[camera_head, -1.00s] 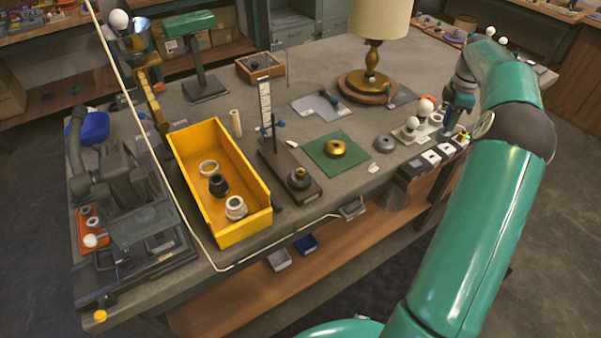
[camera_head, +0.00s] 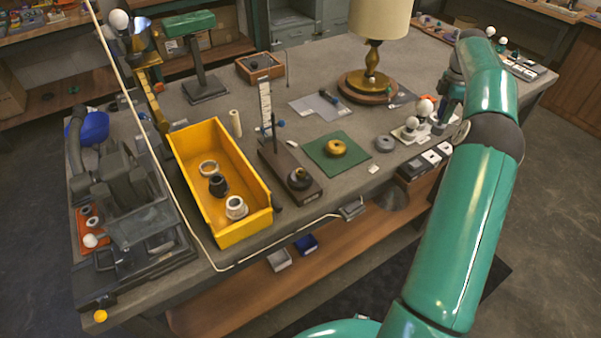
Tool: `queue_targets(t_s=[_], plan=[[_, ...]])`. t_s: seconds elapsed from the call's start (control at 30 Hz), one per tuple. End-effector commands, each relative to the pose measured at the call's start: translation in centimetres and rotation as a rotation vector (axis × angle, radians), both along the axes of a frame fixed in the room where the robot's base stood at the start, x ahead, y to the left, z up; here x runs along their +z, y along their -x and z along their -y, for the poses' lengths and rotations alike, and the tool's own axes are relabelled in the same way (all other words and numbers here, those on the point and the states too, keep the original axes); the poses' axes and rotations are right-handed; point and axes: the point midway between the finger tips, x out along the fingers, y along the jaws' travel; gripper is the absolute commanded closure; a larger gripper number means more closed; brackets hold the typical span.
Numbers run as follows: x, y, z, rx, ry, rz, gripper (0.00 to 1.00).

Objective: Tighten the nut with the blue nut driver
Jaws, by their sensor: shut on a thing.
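My gripper (camera_head: 441,118) is at the right side of the bench, just right of the white bulb rack. It is shut on a slim tool, which I take for the blue nut driver; it is small and partly hidden by my arm. A dark base with an upright post (camera_head: 271,128) and a round dark fitting (camera_head: 299,179) stands mid-bench, left of my gripper. A brass ring-shaped part (camera_head: 335,148) lies on a green mat (camera_head: 318,160). I cannot tell which small part is the nut.
A yellow bin (camera_head: 254,226) with several ring parts stands at left. A lamp (camera_head: 372,75) stands at the back. The bulb rack (camera_head: 408,131) and a grey disc (camera_head: 384,143) are close to my gripper. A thin cord runs along the bench's front edge.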

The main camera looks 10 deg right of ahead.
Motion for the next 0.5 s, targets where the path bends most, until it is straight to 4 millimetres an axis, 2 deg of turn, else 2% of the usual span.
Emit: queue_targets(t_s=[0.5], plan=[[0.1, 2.3, -0.3, -0.051, 0.001, 0.001, 0.95]])
